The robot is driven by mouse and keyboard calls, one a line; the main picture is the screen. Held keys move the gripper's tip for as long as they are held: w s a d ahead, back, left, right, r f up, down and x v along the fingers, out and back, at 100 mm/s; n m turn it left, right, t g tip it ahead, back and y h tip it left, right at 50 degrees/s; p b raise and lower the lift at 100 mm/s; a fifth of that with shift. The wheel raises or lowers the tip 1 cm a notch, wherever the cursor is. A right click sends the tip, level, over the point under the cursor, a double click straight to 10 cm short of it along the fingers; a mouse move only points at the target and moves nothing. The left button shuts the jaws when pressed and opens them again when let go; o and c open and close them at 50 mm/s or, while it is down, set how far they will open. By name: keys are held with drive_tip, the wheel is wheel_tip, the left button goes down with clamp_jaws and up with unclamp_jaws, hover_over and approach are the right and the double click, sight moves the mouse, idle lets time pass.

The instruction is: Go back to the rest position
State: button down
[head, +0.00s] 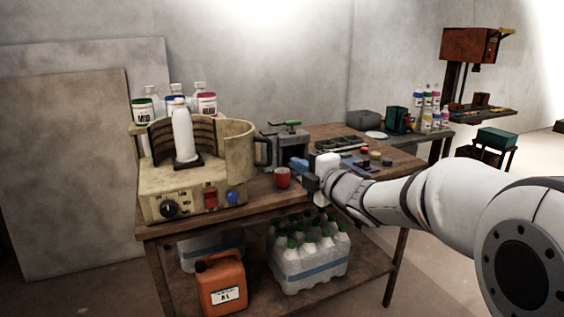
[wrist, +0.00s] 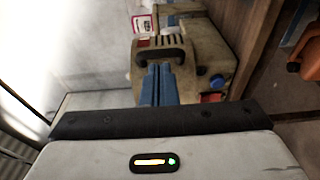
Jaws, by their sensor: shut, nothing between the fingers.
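My gripper (head: 298,164) is at the end of my white arm, which reaches in from the right in the head view. Its blue fingers are shut and empty, above the wooden bench and pointing left toward the beige vat machine. In the wrist view the closed blue fingers (wrist: 157,84) point at the vat's dark handle (wrist: 160,52). I cannot tell the exact gap between them. The vat machine (head: 165,198) has an open curved wall, and a white bottle (head: 183,135) stands upright inside it. A red cup (head: 283,178) stands below and left of the gripper.
A grey clamp-like device (head: 285,143) stands behind the gripper. Several bottles (head: 207,104) stand behind the vat. An orange canister (head: 221,285) and a pack of clear bottles (head: 311,259) sit on the lower shelf. A red drill-press-like machine (head: 470,46) stands at the back right.

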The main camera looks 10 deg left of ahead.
drive_tip(key=s+d+r+m+h+p, duration=0.2)
drive_tip(key=s+d+m+h+p, duration=0.3)
drive_tip(key=d+m, duration=0.4)
drive_tip(key=s+d+r+m+h+p, duration=0.25)
drive_tip(key=d+m+h+p, duration=0.45)
drive_tip(key=d, duration=0.4)
drive_tip(key=s+d+f+m+g+p, duration=0.1)
drive_tip(key=s+m+g+p, duration=0.7)
drive_tip(key=s, duration=1.5)
drive_tip(key=f+m+g, duration=0.1)
drive_tip(key=m+g, duration=0.1)
drive_tip(key=shift+d+f+m+h, duration=0.2)
drive_tip(key=shift+d+m+h, duration=0.05)
drive_tip(key=shift+m+h, duration=0.15)
